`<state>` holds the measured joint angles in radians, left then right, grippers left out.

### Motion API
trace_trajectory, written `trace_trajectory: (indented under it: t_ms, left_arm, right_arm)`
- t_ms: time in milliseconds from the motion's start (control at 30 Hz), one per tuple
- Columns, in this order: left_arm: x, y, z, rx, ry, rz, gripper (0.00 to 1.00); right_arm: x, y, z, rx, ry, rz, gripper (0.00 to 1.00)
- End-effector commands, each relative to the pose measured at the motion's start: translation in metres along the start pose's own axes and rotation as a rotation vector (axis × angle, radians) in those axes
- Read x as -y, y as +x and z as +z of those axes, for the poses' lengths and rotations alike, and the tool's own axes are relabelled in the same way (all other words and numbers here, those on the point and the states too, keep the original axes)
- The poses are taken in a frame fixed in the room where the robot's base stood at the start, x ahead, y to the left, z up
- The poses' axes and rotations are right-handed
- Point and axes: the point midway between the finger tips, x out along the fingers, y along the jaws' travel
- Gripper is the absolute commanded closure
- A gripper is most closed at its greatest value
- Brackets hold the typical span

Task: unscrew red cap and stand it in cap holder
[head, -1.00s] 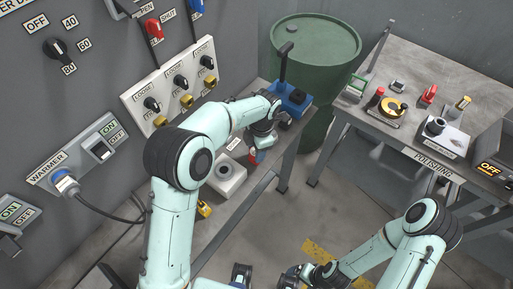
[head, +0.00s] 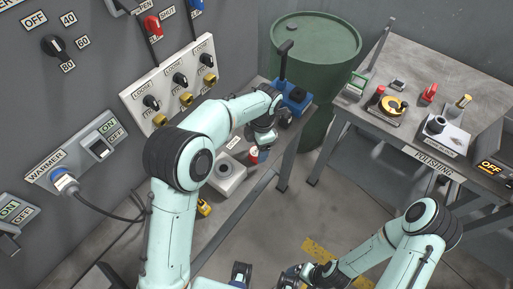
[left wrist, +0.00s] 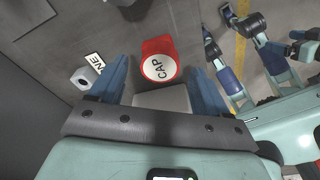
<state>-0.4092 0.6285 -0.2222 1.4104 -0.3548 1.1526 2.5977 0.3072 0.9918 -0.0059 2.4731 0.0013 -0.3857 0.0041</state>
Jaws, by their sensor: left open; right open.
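The red cap (head: 253,155) shows beside my left gripper (head: 263,152) at the front edge of the bench on the left. In the left wrist view the red cap (left wrist: 158,48) has a white face reading CAP. It sits between and slightly beyond the two blue fingers, which are open and apart from it. A pale block (left wrist: 160,98) shows below the cap between the fingers. My right gripper (head: 297,276) is open and empty at the bottom, over the floor. I cannot tell for sure which thing is the cap holder.
A light grey block with a round dark opening (head: 224,172) stands left of the cap. A blue box (head: 293,97) with a lever is behind. A green drum (head: 318,50) stands behind the bench. The polishing table (head: 440,110) is at the right.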

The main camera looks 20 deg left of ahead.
Motion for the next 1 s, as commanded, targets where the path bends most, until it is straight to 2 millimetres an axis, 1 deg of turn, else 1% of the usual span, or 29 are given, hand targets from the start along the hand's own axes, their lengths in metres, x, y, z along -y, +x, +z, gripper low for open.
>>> trace_trajectory:
  t_ms: [33, 300, 400, 500, 600, 700, 1000]
  left_arm:
    - [0.0, -0.013, 0.001, 0.006, 0.001, 0.004, 0.23]
    - [-0.001, -0.075, 0.001, 0.005, 0.001, 0.004, 0.23]
    - [-0.001, -0.093, 0.001, 0.005, 0.0, 0.004, 0.23]
    - [-0.001, -0.105, 0.0, 0.003, 0.0, 0.003, 0.23]
    - [0.0, -0.112, 0.0, 0.002, 0.0, 0.002, 0.23]
    - [0.0, -0.115, 0.0, 0.001, 0.0, 0.001, 0.23]
    - [0.0, -0.114, 0.0, 0.001, 0.0, 0.001, 0.23]
  right_arm:
    - [0.001, -0.002, 0.0, -0.001, 0.0, 0.0, 0.11]
    - [0.005, -0.011, -0.003, -0.005, -0.002, -0.002, 0.11]
    - [0.006, -0.014, -0.004, -0.007, -0.003, -0.002, 0.11]
    - [0.007, -0.016, -0.004, -0.008, -0.003, -0.003, 0.11]
    - [0.008, -0.018, -0.005, -0.009, -0.003, -0.003, 0.11]
    - [0.008, -0.018, -0.005, -0.009, -0.003, -0.003, 0.11]
    - [0.008, -0.018, -0.005, -0.009, -0.003, -0.003, 0.11]
